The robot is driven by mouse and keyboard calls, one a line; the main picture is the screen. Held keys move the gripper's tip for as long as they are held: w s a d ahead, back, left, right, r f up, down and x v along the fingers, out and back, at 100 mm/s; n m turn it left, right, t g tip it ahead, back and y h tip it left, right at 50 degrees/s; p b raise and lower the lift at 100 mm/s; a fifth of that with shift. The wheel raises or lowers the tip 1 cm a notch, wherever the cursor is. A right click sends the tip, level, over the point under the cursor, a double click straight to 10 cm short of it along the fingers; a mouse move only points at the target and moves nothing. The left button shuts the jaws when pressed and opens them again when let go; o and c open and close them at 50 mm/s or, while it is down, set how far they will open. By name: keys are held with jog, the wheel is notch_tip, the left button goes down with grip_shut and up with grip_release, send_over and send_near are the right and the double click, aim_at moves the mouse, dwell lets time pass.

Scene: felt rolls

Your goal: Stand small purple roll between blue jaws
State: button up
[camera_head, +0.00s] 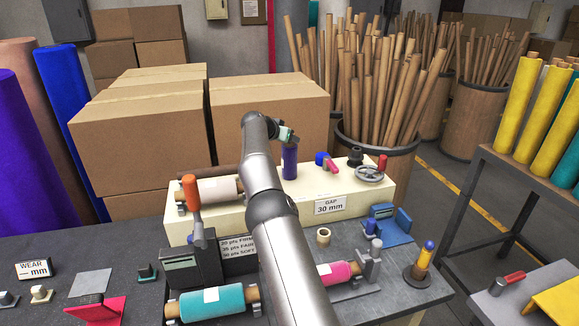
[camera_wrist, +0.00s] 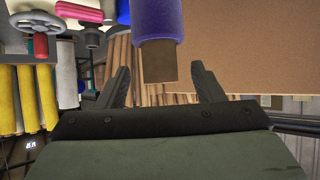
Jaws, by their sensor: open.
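The small purple roll (camera_head: 289,163) stands upright on the cream box, behind my arm. My gripper (camera_head: 286,134) is at its top end. In the wrist view the purple roll (camera_wrist: 158,22) shows its brown core end (camera_wrist: 159,62) between my two spread fingers (camera_wrist: 160,72), with gaps on both sides. My gripper is open and holds nothing. The blue jaws (camera_head: 391,224) stand on the grey table at the right, in front of the cream box. No roll shows between them.
The cream box (camera_head: 379,190) carries a handwheel (camera_head: 369,174), a blue-and-pink piece (camera_head: 325,160) and a pale roll (camera_head: 217,190). A teal roll (camera_head: 212,302) and a pink roll (camera_head: 338,272) lie in front. A small ring (camera_head: 323,237) is left of the jaws. Cardboard boxes (camera_head: 270,100) stand behind.

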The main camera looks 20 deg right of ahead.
jog(key=b+v, duration=0.5)
jog(key=v, duration=1)
jog(key=s+d+f+n+g+y, duration=0.1)
jog(key=s+f+y, duration=0.1)
jog(key=s, duration=0.4)
jog(key=s+d+f+g+y, duration=0.1)
jog(key=s+d+f+y, duration=0.15)
jog(key=s, duration=0.35)
jog(key=s+a+f+n+g+y, duration=0.1)
jog(key=s+a+f+n, duration=0.2)
jog(key=s, duration=1)
jog(key=s+a+f+n+g+y, duration=0.1)
jog(key=s+a+f+n+y, duration=0.1)
jog(key=s+a+f, duration=0.6)
jog(key=s+a+f+n+g+y, duration=0.1)
jog(key=s+a+f+n, duration=0.4)
jog(key=s, duration=1.4)
jog(key=shift+a+f+g+y, duration=0.15)
jog(key=shift+a+g+y, duration=0.2)
jog(key=shift+a+g, duration=0.35)
jog(key=shift+a, duration=0.1)
